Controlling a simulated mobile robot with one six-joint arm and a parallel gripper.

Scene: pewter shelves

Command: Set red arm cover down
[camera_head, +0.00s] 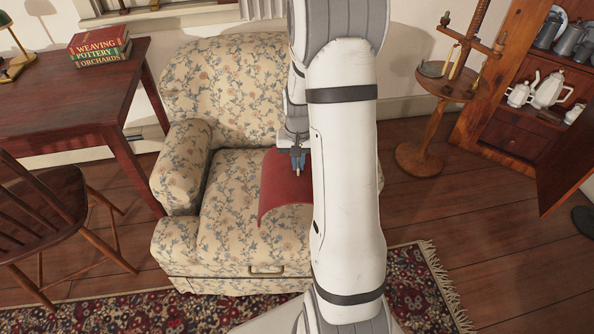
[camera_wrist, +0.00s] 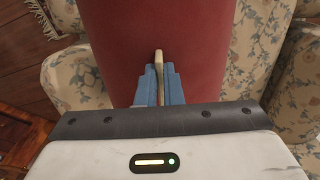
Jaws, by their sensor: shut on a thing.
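The red arm cover (camera_head: 283,190) is a curved sheet of red cloth over the seat of the floral armchair (camera_head: 232,215). Its right part is hidden behind my arm in the head view. My gripper (camera_head: 298,158) is at the cover's upper edge and is shut on it. In the wrist view, my gripper (camera_wrist: 159,84) has its blue fingers closed on a thin pale edge of the cover (camera_wrist: 200,40). The cover spreads out beyond the fingers, above the floral upholstery. I cannot tell whether its lower edge touches the seat.
A left armrest (camera_head: 182,165) flanks the seat; the right side is mostly hidden by my arm. A dark red desk (camera_head: 80,105) with books (camera_head: 100,48) and a wooden chair (camera_head: 45,215) stand at left. A candle stand (camera_head: 424,155) and a cabinet with pewter (camera_head: 515,130) stand at right.

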